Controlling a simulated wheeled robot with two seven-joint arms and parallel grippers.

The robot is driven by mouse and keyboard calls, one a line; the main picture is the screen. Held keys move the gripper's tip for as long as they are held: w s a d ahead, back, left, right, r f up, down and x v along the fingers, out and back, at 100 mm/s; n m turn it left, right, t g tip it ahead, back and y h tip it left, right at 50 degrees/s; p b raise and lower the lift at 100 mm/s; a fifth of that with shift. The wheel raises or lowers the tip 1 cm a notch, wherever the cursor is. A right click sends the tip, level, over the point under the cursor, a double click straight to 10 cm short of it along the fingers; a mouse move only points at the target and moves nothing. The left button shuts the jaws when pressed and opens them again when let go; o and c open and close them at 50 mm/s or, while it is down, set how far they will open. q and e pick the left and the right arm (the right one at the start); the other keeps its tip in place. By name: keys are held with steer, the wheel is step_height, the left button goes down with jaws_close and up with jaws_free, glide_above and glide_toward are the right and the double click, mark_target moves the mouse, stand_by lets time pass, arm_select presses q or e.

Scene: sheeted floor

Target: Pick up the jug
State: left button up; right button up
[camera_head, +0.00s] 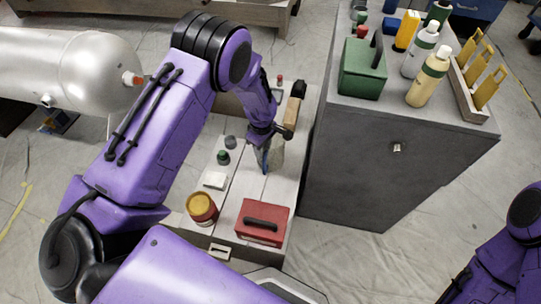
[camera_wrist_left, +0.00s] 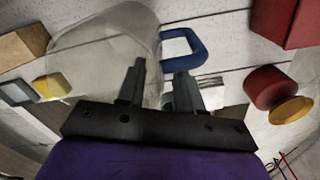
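The jug is clear with a blue handle. In the head view its clear body (camera_head: 277,152) stands on the low white surface below my left gripper (camera_head: 270,136), and its blue handle shows at its left. In the left wrist view the clear jug body (camera_wrist_left: 105,45) is at upper left, with the blue handle (camera_wrist_left: 201,46) right of it. My left gripper (camera_wrist_left: 160,75) is open, its fingers apart. One finger overlaps the jug body and the other overlaps the handle's lower edge. Contact cannot be told. My right arm shows at lower right, its gripper out of view.
A red box (camera_head: 250,232), a red jar with yellow lid (camera_head: 202,207) and a white block (camera_head: 214,180) share the low surface. A tall grey cabinet (camera_head: 370,165) stands close at right, bearing a green box (camera_head: 362,77) and bottles. A silver tank (camera_head: 60,62) is at left.

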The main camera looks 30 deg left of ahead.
arm_select(q)
step_height(320, 180, down, 3)
steer(key=shift+r, duration=0.1)
jaws_close()
stand_by(1.3)
